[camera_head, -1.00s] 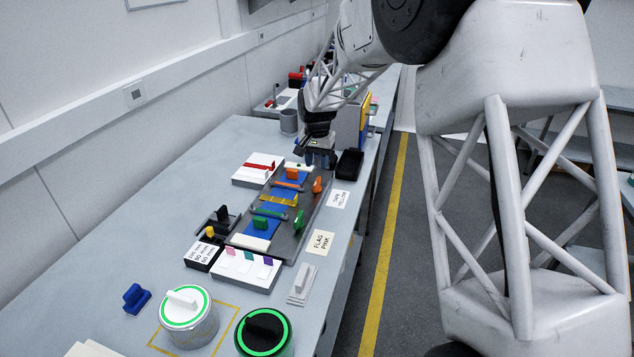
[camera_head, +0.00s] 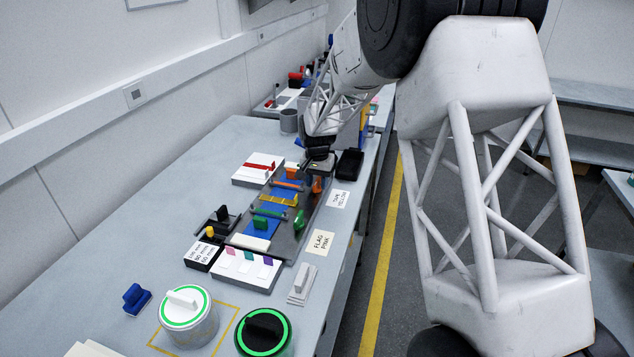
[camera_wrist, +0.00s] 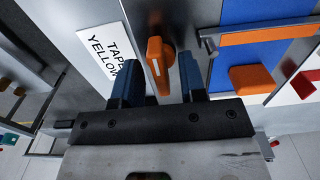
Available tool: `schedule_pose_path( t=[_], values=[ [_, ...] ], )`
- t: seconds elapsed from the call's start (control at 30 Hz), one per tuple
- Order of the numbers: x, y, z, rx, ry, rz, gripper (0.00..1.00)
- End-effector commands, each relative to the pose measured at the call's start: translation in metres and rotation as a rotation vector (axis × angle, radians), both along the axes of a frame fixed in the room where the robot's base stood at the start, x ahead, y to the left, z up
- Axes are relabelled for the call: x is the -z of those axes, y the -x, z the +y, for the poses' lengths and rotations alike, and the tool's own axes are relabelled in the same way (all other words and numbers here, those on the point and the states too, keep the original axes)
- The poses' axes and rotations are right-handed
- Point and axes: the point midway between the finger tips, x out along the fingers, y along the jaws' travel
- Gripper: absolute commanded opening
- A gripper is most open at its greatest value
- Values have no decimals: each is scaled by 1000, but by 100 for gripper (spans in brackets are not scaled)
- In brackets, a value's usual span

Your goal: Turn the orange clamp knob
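The orange clamp knob (camera_wrist: 160,58) is an upright grip on the right edge of the grey tray (camera_head: 292,238). In the head view the knob (camera_head: 317,186) shows just below my gripper (camera_head: 318,168), its upper part partly covered. In the wrist view the two dark blue fingers of my gripper (camera_wrist: 158,66) are apart, one on each side of the knob in the picture. A gap shows on both sides, so it is not gripped. I cannot tell how far the fingertips are from it in depth.
A black box (camera_head: 350,163) stands close right of my gripper. An orange bar (camera_wrist: 262,34) and orange block (camera_wrist: 252,79) lie beside the knob. A green knob (camera_head: 299,220) and yellow knob (camera_head: 298,199) stand nearby. A "TAPE YELLOW" card (camera_head: 339,199) lies flat to the right.

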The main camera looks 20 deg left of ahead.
Motion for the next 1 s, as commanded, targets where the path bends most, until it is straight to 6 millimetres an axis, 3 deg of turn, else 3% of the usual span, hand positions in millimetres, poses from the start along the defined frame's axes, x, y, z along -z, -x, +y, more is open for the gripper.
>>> schedule_pose_path(
  t=[0.33,0.6,1.0],
  values=[
    [2,0,0,0,0,-1,38],
    [2,0,0,0,0,0,0],
    [2,0,0,-34,0,0,0]
  ],
)
